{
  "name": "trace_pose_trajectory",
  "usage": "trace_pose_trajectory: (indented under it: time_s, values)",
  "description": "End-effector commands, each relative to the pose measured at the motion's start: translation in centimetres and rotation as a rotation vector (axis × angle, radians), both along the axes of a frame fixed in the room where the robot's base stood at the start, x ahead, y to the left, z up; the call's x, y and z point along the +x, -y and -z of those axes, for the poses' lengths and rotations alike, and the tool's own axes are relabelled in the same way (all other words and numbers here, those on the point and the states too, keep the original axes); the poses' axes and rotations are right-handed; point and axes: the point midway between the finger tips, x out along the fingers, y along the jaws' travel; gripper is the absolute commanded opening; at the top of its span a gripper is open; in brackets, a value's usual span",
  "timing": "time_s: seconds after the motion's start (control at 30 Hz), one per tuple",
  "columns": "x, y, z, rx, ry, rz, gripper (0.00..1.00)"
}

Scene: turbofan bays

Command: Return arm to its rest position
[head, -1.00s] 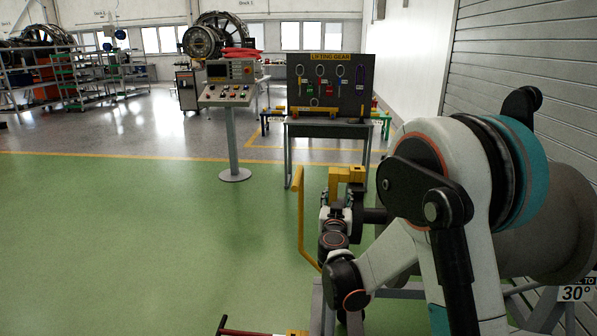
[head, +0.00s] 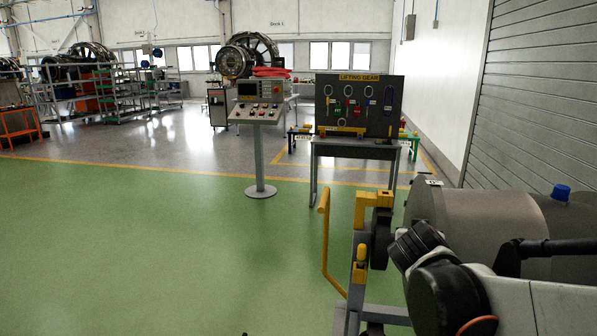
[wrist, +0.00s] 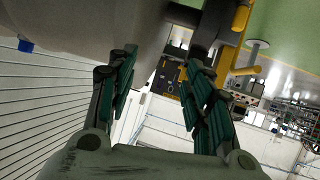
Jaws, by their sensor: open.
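My gripper (wrist: 158,85) shows in the wrist view with its two green-and-black fingers spread apart and nothing between them. The wrist view is tilted and nearly upside down. In the head view my arm covers the lower right, and its fingers are not clear there. A large grey cylinder (head: 480,222) lies behind my arm, with a blue cap (head: 561,192) on top. The cylinder also fills the upper left of the wrist view (wrist: 90,25), close beyond the left finger. A yellow clamp and handle (head: 366,205) stand at the cylinder's left end.
A lifting gear board (head: 360,105) stands on a table behind. A control console (head: 258,115) on a post stands left of it. Engines (head: 235,62) and racks are farther back. A shutter wall (head: 540,90) runs along the right. The green floor (head: 150,240) at left is clear.

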Motion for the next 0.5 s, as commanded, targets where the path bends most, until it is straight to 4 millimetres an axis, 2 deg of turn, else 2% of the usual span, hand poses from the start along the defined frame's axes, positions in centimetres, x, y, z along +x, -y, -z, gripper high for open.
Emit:
trace_pose_trajectory:
  time_s: [0.03, 0.27, 0.5]
  values:
    - [-1.8, 0.0, 0.1, 0.01, -0.031, -0.005, 0.47]
    - [-9.4, -1.1, 1.7, 0.063, -0.194, -0.071, 0.47]
    - [-17.3, -3.6, 4.2, 0.13, -0.34, -0.193, 0.47]
